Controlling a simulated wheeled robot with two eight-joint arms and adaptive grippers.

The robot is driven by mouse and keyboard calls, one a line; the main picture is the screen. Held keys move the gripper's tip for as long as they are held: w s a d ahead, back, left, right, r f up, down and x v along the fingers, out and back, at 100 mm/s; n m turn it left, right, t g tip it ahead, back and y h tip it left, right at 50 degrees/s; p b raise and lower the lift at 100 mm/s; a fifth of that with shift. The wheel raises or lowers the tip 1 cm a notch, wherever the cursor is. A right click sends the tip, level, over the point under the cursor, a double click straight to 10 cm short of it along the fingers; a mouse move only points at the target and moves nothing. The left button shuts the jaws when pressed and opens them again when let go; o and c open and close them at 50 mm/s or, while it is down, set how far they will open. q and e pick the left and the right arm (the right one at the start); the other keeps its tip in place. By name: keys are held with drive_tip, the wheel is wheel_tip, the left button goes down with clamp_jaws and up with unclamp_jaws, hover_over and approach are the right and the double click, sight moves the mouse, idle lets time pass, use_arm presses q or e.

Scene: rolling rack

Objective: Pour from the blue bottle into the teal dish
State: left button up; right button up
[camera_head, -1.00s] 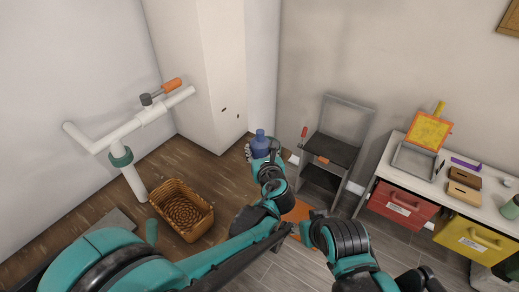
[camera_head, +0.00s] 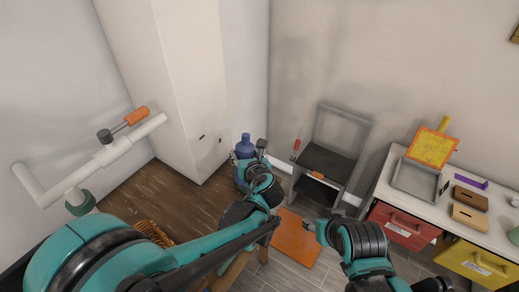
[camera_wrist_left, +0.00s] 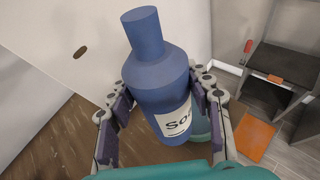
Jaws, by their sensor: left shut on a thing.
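The blue bottle (camera_head: 245,146) is near the middle of the head view and looks roughly upright. My left gripper (camera_head: 249,158) is shut on its body, with one finger on each side. In the left wrist view, the bottle (camera_wrist_left: 160,65) shows its narrow neck and a white label, partly hidden, that starts "So". The fingers of the left gripper (camera_wrist_left: 162,98) press on both sides of it.
A grey rack (camera_head: 332,160) stands against the wall, right of the bottle. An orange mat (camera_head: 296,238) lies on the floor. A white bench (camera_head: 400,160) at right holds a tray, and red (camera_head: 404,228) and yellow drawers. A white pipe stand (camera_head: 90,165) and wicker basket (camera_head: 152,232) are at left.

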use_arm(q)
drive_tip(key=shift+w+f, duration=0.1)
drive_tip(key=shift+w, duration=0.05)
drive_tip(key=shift+s+a+f, duration=0.2)
drive_tip(key=shift+s+f, duration=0.2)
drive_tip(key=shift+s+a+f+m+g+y+b, duration=0.3)
drive_tip(key=shift+f+g, duration=0.25)
drive_tip(key=shift+f, duration=0.55)
drive_tip(key=shift+s+a+f+m+g+y+b, duration=0.15)
drive_tip(key=shift+s+f+m+g, duration=0.15)
drive_tip(key=shift+f+g, duration=0.55)
drive_tip(key=shift+s+a+f+m+g+y+b, duration=0.1)
drive_tip(key=shift+s+f+m+g+y+b, duration=0.2)
drive_tip(key=shift+f, duration=1)
drive_tip(key=shift+f+b, duration=0.3)
drive_tip(key=shift+b, duration=0.05)
drive_tip(key=shift+s+a+r+m+g+y+p, duration=0.2)
drive_tip(key=shift+r+m+g+p, duration=0.15)
drive_tip(key=shift+g+p, duration=0.15)
drive_tip(key=shift+s+a+r+m+g+y+p, duration=0.15)
drive_tip(key=shift+s+r+m+g+p, duration=0.15)
drive_tip(key=shift+g+p, duration=0.2)
drive_tip(key=shift+s+a+r+m+g+y+p, duration=0.15)
drive_tip(key=shift+s+r+m+g+y+p, duration=0.1)
drive_tip(key=shift+r+m+g+y+p, duration=0.55)
idle(2.0)
